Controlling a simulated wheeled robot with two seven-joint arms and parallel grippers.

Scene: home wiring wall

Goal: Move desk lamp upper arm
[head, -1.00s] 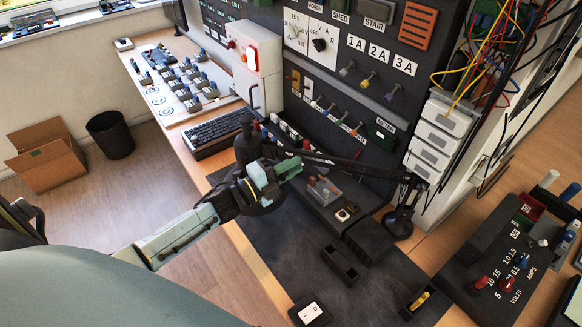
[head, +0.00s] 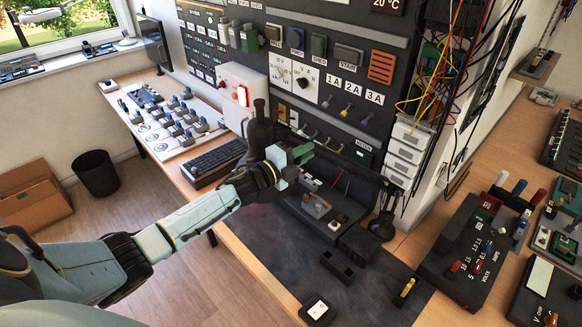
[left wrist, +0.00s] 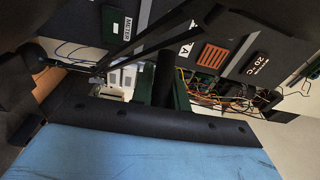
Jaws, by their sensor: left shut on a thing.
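The black desk lamp stands on the dark bench mat, with its base (head: 382,228) near the wall panel. Its thin upper arm (head: 350,168) runs left from the elbow toward the black lamp head (head: 262,128). My left gripper (head: 302,153), with green fingers, is shut on the lamp near the head end of the upper arm. The fingers hide the exact grip. In the left wrist view a dark rod (left wrist: 164,78) stands between the green fingers (left wrist: 164,95). My right gripper is not in view.
The wall panel with switches, a white box (head: 243,98) and a meter label stands close behind the lamp. A keyboard (head: 215,160) lies left of it. Small dark blocks (head: 338,266) and a white-topped switch (head: 317,309) lie on the mat (head: 270,255), which is otherwise mostly clear.

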